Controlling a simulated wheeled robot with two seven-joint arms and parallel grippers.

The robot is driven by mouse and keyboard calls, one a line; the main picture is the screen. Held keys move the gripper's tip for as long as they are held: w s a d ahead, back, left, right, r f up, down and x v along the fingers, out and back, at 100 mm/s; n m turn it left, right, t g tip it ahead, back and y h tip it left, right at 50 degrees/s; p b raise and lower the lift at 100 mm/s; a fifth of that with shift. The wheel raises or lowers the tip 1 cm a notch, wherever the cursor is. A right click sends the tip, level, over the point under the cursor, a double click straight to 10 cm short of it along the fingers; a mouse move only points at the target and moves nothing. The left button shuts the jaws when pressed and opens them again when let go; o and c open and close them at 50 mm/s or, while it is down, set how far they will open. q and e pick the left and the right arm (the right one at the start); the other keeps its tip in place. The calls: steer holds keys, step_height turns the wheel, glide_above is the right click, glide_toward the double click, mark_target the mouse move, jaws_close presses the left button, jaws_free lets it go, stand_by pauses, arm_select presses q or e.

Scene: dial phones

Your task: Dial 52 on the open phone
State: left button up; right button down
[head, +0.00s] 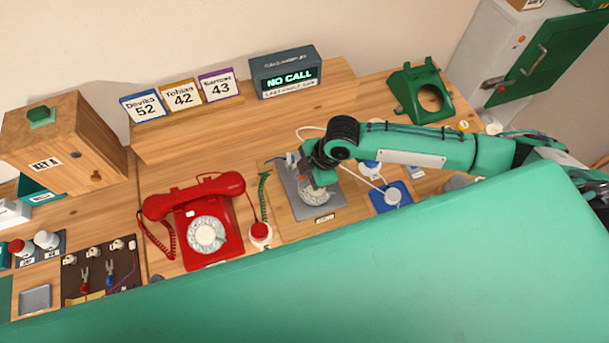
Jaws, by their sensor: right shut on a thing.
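The open phone (299,187) is a bare grey chassis with a pale dial (318,197), on a wooden board in the middle of the bench. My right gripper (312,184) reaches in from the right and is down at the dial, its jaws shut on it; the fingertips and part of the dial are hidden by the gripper. The display box (285,75) behind reads NO CALL. A card for Devika (144,107) shows 52, beside cards with 42 and 43. My left gripper is not in view.
A red dial phone (207,232) stands to the left, with a red button (260,231) between. An empty green phone shell (421,90) stands at the back right. A blue pad (391,199) lies right of the open phone. A wooden box (62,145) stands far left.

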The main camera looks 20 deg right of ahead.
steer(key=shift+w+d, duration=0.1)
stand_by(0.4)
steer(key=shift+w+d+r+p, duration=0.2)
steer(key=shift+w+p, duration=0.05)
steer(key=shift+p, duration=0.15)
steer(key=shift+w+d, duration=0.1)
steer(key=shift+w+d+r+p, duration=0.15)
steer(key=shift+w+d+p, duration=0.1)
steer(key=shift+d+p, duration=0.15)
steer(key=shift+d, duration=0.15)
steer(key=shift+w, duration=0.1)
steer(key=shift+w+d, duration=0.1)
steer(key=shift+d, duration=0.55)
